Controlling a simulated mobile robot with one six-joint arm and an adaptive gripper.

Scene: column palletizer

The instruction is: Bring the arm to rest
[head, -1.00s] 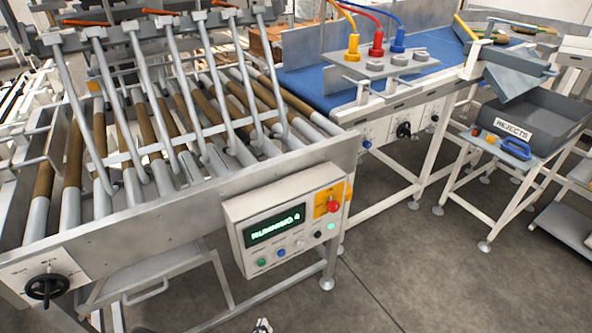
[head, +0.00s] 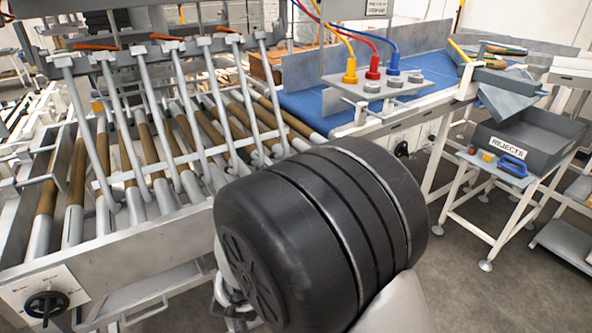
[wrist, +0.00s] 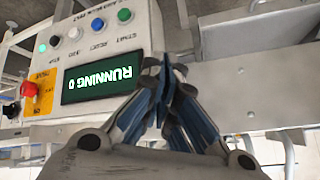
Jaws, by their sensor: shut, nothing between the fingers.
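My gripper (wrist: 168,85) shows in the wrist view with its blue-grey fingers drawn together and nothing held between them. It is near the control panel (wrist: 105,25), which appears upside down there. The panel's green display (wrist: 98,85) reads RUNNING with a digit after it. A red stop button (wrist: 28,89) on yellow and several small buttons sit beside the display. I cannot tell whether the fingers touch the panel. In the head view my large black arm joint fills the lower middle and hides the panel and most of my gripper.
A roller conveyor (head: 150,264) with tilted metal bars stands at the left, with a black handwheel (head: 47,305) at its front corner. A blue belt (head: 300,108) runs behind. A grey rejects bin (head: 530,140) and a blue-handled tool (head: 512,166) are at the right. Floor shows at lower right.

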